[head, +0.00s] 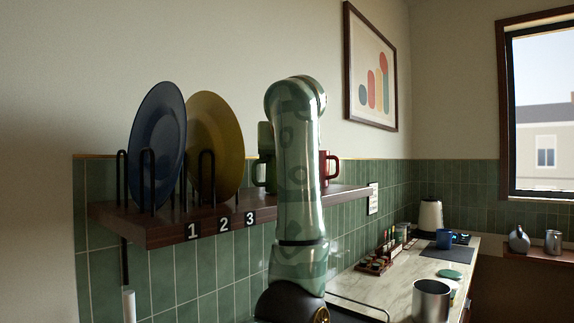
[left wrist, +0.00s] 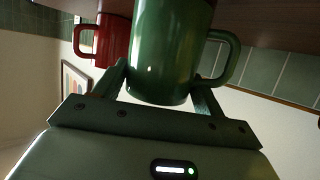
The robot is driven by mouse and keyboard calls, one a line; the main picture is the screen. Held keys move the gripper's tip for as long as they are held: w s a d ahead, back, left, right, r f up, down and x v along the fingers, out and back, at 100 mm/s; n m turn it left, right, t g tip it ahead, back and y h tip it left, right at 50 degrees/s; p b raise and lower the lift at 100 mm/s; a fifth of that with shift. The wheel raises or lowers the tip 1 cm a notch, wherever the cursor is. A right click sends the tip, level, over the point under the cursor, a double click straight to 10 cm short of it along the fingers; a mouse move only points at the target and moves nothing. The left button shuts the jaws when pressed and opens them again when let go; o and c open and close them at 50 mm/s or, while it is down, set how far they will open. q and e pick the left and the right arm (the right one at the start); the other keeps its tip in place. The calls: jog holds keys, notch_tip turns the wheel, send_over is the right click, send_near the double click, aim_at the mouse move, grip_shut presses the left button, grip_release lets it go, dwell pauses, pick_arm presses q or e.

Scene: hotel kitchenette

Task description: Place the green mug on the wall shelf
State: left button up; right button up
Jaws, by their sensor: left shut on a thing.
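The green mug (left wrist: 165,50) fills the top middle of the left wrist view, between the fingers of my left gripper (left wrist: 160,88), which is shut on it. Its handle points right there. In the head view part of the green mug (head: 265,160) shows at the left of my arm, over the far part of the wall shelf (head: 165,231); the arm hides the rest and my left gripper. The brown shelf surface (left wrist: 265,16) shows behind the mug in the wrist view. I cannot tell whether the mug touches the shelf. My right gripper is not in view.
A red mug (head: 327,166) stands on the shelf beyond my arm; it also shows in the wrist view (left wrist: 113,42), close to the green mug. A blue plate (head: 158,140) and a yellow plate (head: 215,145) stand in black racks on the near shelf. A counter (head: 392,290) lies below.

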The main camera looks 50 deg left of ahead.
pick_arm(q)
jog(key=shift+f, duration=0.25)
jog(key=o, duration=1.2)
jog(key=shift+r, duration=0.2)
jog(key=shift+s+d+r+p, duration=0.2)
jog(key=shift+d+p, duration=0.1)
jog(key=shift+p+v, duration=1.4)
jog(key=shift+v, duration=4.25)
